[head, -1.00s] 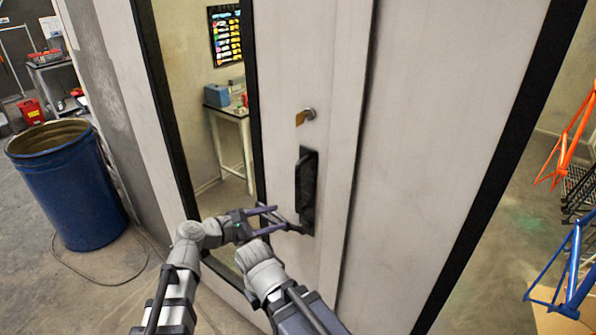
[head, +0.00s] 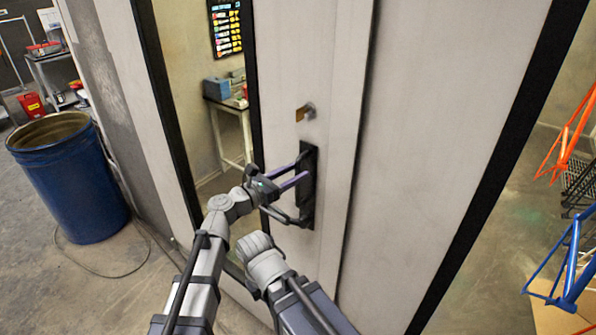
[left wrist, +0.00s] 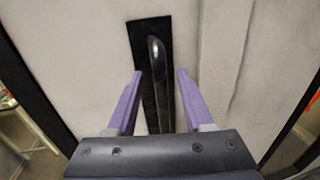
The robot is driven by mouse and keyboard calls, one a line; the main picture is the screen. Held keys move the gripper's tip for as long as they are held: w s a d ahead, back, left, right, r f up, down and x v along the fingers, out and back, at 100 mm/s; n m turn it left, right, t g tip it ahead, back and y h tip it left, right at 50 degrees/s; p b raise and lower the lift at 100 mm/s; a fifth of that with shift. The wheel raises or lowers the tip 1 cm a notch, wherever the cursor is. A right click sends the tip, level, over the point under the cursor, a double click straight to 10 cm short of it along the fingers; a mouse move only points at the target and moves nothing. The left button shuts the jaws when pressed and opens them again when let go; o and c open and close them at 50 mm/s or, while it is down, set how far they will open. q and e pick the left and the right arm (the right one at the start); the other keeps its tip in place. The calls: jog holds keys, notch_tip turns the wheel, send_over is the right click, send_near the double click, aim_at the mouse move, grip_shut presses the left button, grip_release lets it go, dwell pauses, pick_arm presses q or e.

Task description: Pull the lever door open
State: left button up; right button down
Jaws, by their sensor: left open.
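The door (head: 425,130) is a pale panel and looks closed. Its black lever handle stands on a dark plate (head: 309,208) on the left part of the panel. In the left wrist view the lever (left wrist: 156,60) runs upright on the dark plate (left wrist: 137,32). My left gripper (head: 304,169) is open at the handle. In the left wrist view its two purple fingers (left wrist: 158,74) stand on either side of the lever, with gaps visible. The fingers partly hide the handle in the head view. My right gripper does not show.
A lock with a brass-coloured tag (head: 300,115) sits above the handle. A window with a black frame (head: 165,95) is left of it. A blue barrel (head: 70,185) stands on the floor at left. Orange (head: 568,135) and blue frames (head: 570,262) are at right.

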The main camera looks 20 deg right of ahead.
pick_arm(q)
jog(key=shift+x, duration=0.75)
jog(key=shift+c, duration=0.2)
grip_shut()
dwell(0.8)
